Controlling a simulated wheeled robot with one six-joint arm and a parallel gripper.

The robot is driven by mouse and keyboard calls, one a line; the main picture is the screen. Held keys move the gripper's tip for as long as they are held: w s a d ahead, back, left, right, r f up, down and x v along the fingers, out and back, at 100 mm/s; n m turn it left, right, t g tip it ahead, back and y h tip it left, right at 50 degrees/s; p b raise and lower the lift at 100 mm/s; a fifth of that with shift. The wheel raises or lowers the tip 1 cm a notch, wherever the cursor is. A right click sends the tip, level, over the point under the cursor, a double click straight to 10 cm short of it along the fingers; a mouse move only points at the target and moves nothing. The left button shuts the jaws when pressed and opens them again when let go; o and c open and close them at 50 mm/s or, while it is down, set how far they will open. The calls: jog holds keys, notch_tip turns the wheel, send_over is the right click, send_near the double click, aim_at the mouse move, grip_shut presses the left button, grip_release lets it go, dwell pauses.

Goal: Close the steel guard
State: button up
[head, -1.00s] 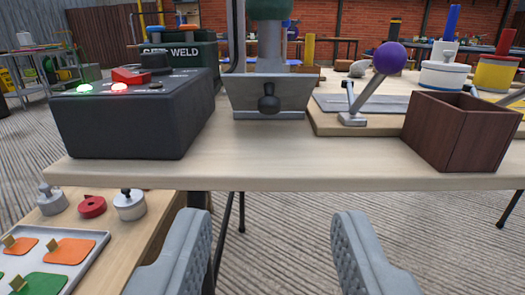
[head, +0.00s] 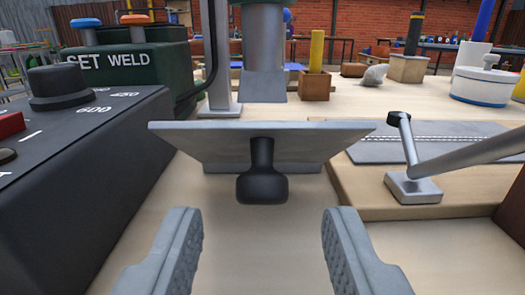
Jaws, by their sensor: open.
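The steel guard (head: 205,146) is a flat grey plate in the middle of the head view, tilted toward me on the table. A black knob handle (head: 262,188) sticks out from the middle of its front. My gripper (head: 262,240) is open and empty. Its two grey ridged fingers are in front of the guard, one on each side of the knob and nearer to me, not touching it. The guard's lower part is partly hidden behind the plate's near edge and knob.
A black control box (head: 75,170) stands close on the left, with a green SET WELD box (head: 130,62) behind it. A grey lever (head: 455,157) on a wooden board (head: 440,205) is at the right. A grey post (head: 263,60) stands behind the guard.

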aim_at(262, 174)
jog(key=shift+w, duration=1.5)
jog(key=shift+d, duration=0.1)
grip_shut()
